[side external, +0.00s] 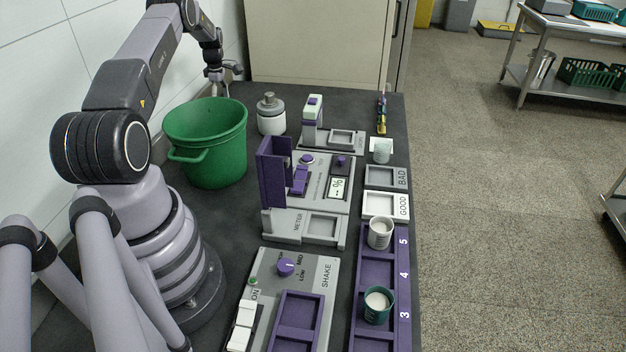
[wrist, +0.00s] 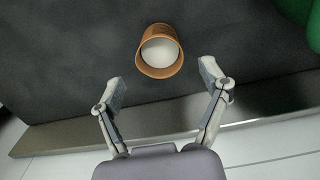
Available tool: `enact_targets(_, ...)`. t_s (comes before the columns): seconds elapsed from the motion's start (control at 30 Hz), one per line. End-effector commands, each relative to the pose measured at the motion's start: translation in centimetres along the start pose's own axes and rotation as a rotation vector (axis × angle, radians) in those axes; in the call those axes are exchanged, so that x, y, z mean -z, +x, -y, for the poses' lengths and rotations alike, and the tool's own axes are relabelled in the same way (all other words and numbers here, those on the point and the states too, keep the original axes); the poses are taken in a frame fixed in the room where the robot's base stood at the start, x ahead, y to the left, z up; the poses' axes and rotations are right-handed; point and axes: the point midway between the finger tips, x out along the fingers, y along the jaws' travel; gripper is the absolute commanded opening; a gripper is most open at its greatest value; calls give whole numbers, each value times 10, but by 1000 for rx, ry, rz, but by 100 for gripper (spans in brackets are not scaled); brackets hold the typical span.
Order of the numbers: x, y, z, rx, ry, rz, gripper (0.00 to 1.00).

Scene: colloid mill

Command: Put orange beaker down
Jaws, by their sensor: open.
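In the wrist view the orange beaker (wrist: 160,51) has pale white contents. It appears to stand on the dark bench top, just beyond my open fingertips. My gripper (wrist: 160,78) is open and empty, its two fingers spread apart and not touching the beaker. In the side view my gripper (side external: 222,75) is at the far end of the bench, behind the green bucket. The orange beaker cannot be made out in the side view.
The green bucket (side external: 207,145) stands close to my arm. A white bottle with a grey cap (side external: 270,115) is beside it. The meter (side external: 300,224), the shaker (side external: 318,275) and a purple rack with a white beaker (side external: 380,233) and a teal beaker (side external: 377,306) fill the near bench.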

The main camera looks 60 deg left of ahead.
Motion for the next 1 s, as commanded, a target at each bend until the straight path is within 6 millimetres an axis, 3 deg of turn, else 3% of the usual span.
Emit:
enact_targets(0.2, 0, -49, -1, -3, 1, 0, 76)
enact_targets(0.43, -1, -77, 0, -1, 4, 0, 76)
enact_targets(0.53, -16, -97, 0, -13, 56, -2, 76)
enact_targets(0.67, -69, -158, 10, -59, 256, -12, 76)
enact_targets(0.77, -127, -220, 38, -107, 491, -24, 76)
enact_targets(0.9, -198, -294, 105, -180, 838, -47, 76)
enact_targets(1.0, -234, -334, 166, -236, 1083, -67, 76)
